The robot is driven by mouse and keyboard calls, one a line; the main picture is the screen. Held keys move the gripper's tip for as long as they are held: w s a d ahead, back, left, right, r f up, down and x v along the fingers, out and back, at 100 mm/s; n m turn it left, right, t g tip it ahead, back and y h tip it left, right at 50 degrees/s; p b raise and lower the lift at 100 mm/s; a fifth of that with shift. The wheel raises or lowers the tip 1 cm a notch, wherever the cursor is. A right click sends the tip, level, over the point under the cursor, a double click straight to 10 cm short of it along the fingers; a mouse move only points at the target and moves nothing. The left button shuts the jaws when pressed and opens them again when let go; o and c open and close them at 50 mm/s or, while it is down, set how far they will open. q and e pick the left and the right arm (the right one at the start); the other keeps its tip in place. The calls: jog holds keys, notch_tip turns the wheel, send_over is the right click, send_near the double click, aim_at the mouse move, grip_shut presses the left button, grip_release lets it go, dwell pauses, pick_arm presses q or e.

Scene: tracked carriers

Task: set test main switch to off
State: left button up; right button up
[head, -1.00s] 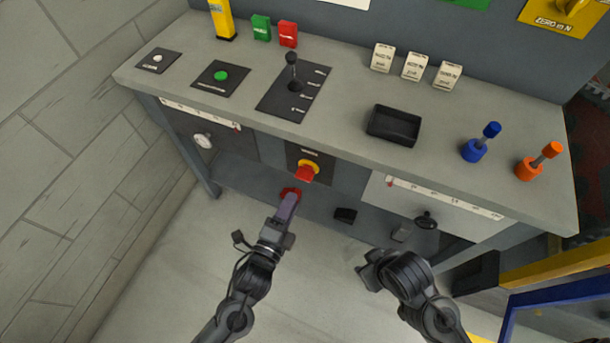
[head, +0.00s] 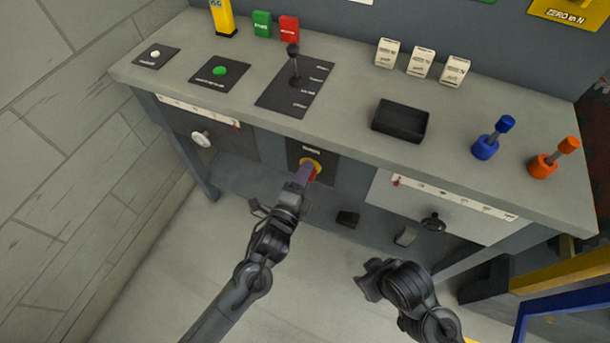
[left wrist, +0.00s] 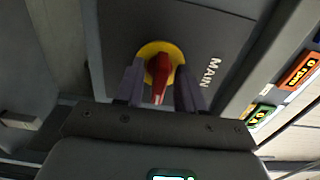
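The main switch is a red handle on a yellow disc (head: 314,163), set in a dark panel on the front of the bench. In the left wrist view the red handle (left wrist: 160,72) stands before its yellow disc, beside the word MAIN. My left gripper (head: 306,176) is at the switch and covers part of it in the head view. In the left wrist view its two fingers (left wrist: 160,88) are apart, one on each side of the red handle, with gaps visible. My right gripper (head: 370,280) hangs low before the bench, away from the switch; its fingers are unclear.
Above on the bench top (head: 350,140) are a black lever (head: 294,65), a green button (head: 219,71), a black tray (head: 400,121), and blue (head: 487,148) and orange (head: 543,164) levers. Black pedals (head: 347,218) are below. The floor in front is clear.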

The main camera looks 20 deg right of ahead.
pick_arm(q)
jog(key=shift+c, duration=0.3)
grip_shut()
